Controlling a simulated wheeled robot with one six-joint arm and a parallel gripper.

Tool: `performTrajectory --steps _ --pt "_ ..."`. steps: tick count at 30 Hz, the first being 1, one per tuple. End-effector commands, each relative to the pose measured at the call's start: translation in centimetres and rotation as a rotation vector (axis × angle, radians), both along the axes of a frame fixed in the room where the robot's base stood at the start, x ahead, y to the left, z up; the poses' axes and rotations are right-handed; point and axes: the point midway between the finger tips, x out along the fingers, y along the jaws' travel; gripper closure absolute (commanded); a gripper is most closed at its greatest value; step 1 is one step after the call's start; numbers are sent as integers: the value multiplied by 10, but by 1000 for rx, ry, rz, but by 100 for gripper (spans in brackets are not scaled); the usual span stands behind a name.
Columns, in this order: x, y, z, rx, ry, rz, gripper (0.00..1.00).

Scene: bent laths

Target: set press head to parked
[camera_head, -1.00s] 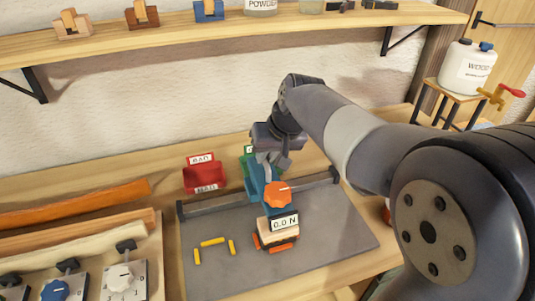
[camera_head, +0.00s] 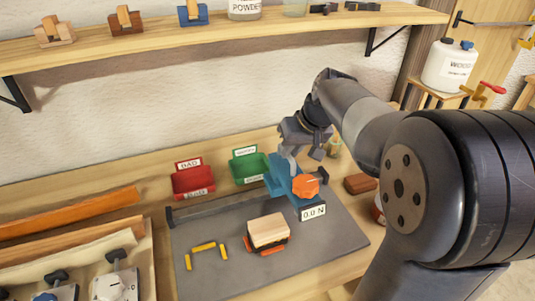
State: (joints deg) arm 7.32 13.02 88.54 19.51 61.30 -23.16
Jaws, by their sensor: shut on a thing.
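The blue press head (camera_head: 288,182) has an orange knob (camera_head: 306,187) and a display (camera_head: 313,212) reading 0.0 N. It stands at the rail (camera_head: 205,208) along the back of the grey plate (camera_head: 330,240), towards its right part. My gripper (camera_head: 291,152) is shut on the upper back of the press head; its fingertips are partly hidden. A pale wooden block (camera_head: 268,229) lies on the plate, left of and in front of the head, with dark and orange pieces under and beside it.
Yellow strips (camera_head: 204,247) lie on the plate's left. A red bin (camera_head: 193,181) and a green bin (camera_head: 250,168) stand behind the rail. A brown block (camera_head: 360,184) lies right of the plate. A shelf (camera_head: 200,38) runs above.

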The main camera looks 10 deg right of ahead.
Motion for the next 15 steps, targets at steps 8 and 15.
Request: performTrajectory --steps 8,15 --pt "14 -67 1 -1 -1 -6 100" --pt "19 -95 1 0 -1 -2 100"
